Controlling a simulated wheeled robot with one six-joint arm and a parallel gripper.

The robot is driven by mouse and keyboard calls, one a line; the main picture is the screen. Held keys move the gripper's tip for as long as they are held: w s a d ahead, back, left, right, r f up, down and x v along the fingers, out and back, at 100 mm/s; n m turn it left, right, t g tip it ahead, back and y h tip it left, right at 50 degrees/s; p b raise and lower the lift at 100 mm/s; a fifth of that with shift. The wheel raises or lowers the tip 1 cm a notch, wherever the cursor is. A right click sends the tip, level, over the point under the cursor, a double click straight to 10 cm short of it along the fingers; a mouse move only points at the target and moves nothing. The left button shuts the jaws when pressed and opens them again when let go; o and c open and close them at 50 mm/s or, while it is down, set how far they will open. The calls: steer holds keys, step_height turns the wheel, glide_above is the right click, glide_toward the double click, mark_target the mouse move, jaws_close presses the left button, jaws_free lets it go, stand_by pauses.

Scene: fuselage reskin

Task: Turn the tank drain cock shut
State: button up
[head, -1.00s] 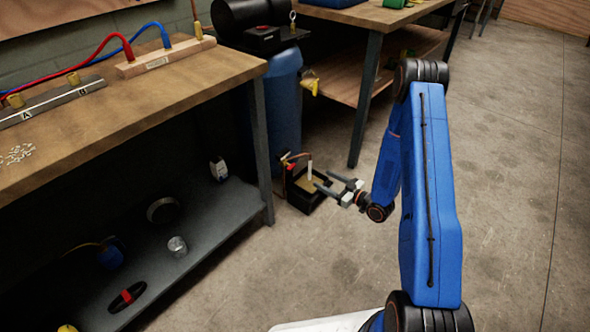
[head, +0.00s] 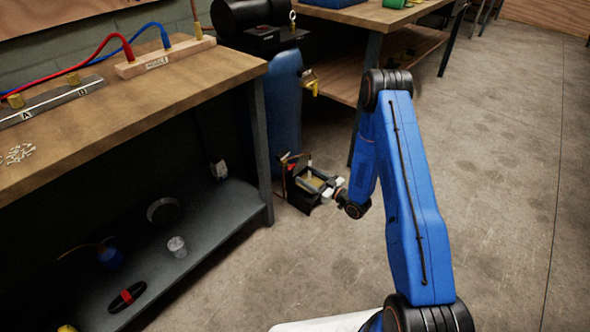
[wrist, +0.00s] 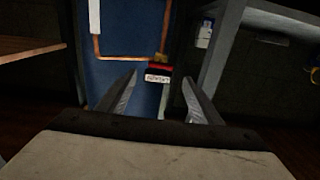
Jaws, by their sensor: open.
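The blue tank (head: 286,105) stands beside the workbench's far leg, and its side fills the middle of the wrist view (wrist: 130,60). Low on the tank is the drain cock (wrist: 158,70), with a red part and a small white label whose lettering I cannot read. Copper pipe (wrist: 112,60) runs beside it. I see no contact.
The workbench leg (head: 261,150) and lower shelf (head: 205,235) are close on the left. A second table's leg (head: 372,55) is behind. The floor (head: 500,160) to the right is clear.

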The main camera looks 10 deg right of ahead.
mark_target(293, 167)
steer(key=x, duration=0.7)
steer(key=shift+w+a, duration=0.25)
steer(key=shift+c, duration=0.6)
steer(key=c, duration=0.9)
